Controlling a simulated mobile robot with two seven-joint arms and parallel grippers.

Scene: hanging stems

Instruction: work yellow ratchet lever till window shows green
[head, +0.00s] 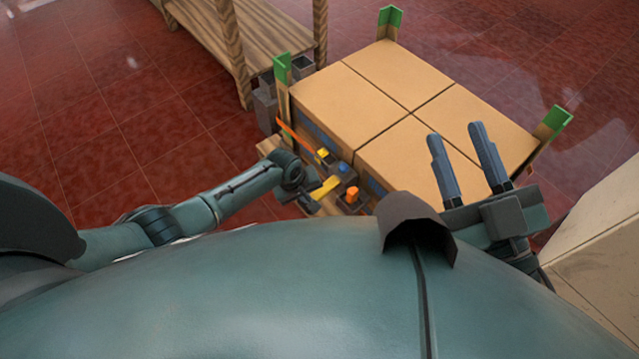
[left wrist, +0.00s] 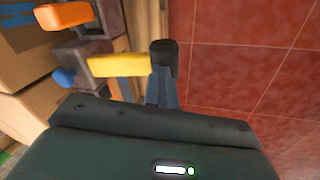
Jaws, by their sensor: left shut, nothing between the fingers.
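The yellow lever (head: 326,187) is a flat bar on a strapping fixture at the near left corner of the carton stack. It also shows in the left wrist view (left wrist: 118,65), with its free end close beside my left gripper's dark fingertips (left wrist: 163,52); I cannot tell whether they touch. My left gripper (head: 312,194) is shut and empty, partly hidden by its wrist in the head view. My right gripper (head: 456,133) is open and empty, in front of the cartons in the picture. I cannot make out the window or its colour.
An orange handle (head: 351,193), a blue knob (head: 344,168) and a yellow block (head: 323,154) crowd the lever. An orange strap (head: 292,133) runs nearby. Cartons (head: 383,75) with green-capped corner posts stand behind. A wooden rack (head: 240,35) is at back left; red floor is clear left.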

